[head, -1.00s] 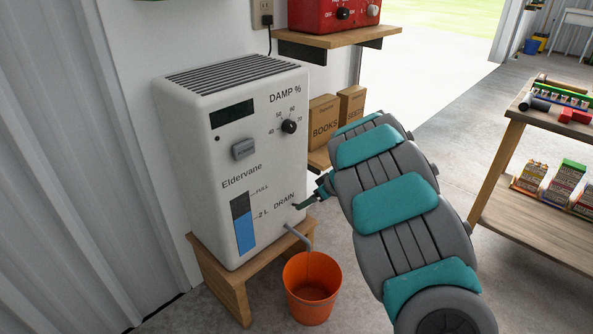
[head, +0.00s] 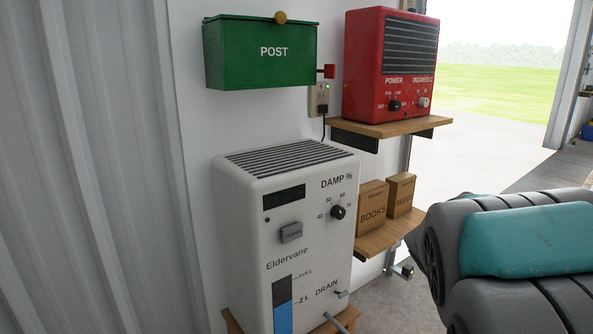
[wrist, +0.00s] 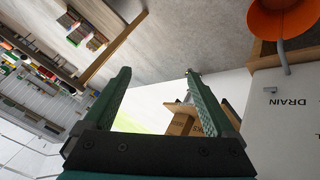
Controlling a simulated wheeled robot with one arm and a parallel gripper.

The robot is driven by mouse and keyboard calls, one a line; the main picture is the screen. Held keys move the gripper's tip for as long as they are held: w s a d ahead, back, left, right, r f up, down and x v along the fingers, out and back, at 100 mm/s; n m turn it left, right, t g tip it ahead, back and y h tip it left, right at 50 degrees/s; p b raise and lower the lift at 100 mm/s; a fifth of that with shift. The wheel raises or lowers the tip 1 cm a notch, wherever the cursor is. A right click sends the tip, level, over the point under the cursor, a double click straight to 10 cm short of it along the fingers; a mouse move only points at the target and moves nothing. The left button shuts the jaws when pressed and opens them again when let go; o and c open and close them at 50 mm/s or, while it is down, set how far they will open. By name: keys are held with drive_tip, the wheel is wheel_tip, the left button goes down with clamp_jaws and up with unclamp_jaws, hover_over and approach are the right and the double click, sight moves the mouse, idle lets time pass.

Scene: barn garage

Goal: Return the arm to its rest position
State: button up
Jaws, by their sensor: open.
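My arm (head: 520,250) fills the lower right of the head view, folded close, and its gripper end is out of that view. In the wrist view my gripper (wrist: 155,85) shows two green fingers spread wide apart with nothing held between them. The white Eldervane dehumidifier (head: 285,235) stands left of my arm in the head view, apart from it. Its side with the DRAIN label also shows at the right of the tilted wrist view (wrist: 285,125). The orange bucket (wrist: 280,18) shows at that view's top right, under the drain spout.
A green POST box (head: 260,55) and a red heater (head: 390,70) on a wooden shelf (head: 385,130) are above. Boxes (head: 372,205) sit on a lower shelf. A stocked shelf unit (wrist: 40,65) shows at the wrist view's left. Open floor lies between.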

drive_tip(key=s+a+f+n+g+y, duration=0.1)
drive_tip(key=s+a+f+g+y, duration=0.2)
drive_tip(key=s+a, duration=0.6)
drive_tip(key=s+a+f+n+g+y, duration=0.1)
drive_tip(key=s+a+f+g+y, duration=0.2)
drive_tip(key=s+a, duration=0.7)
drive_tip(key=s+f+g, duration=0.1)
drive_tip(key=s, duration=0.7)
drive_tip(key=shift+s+y, duration=0.3)
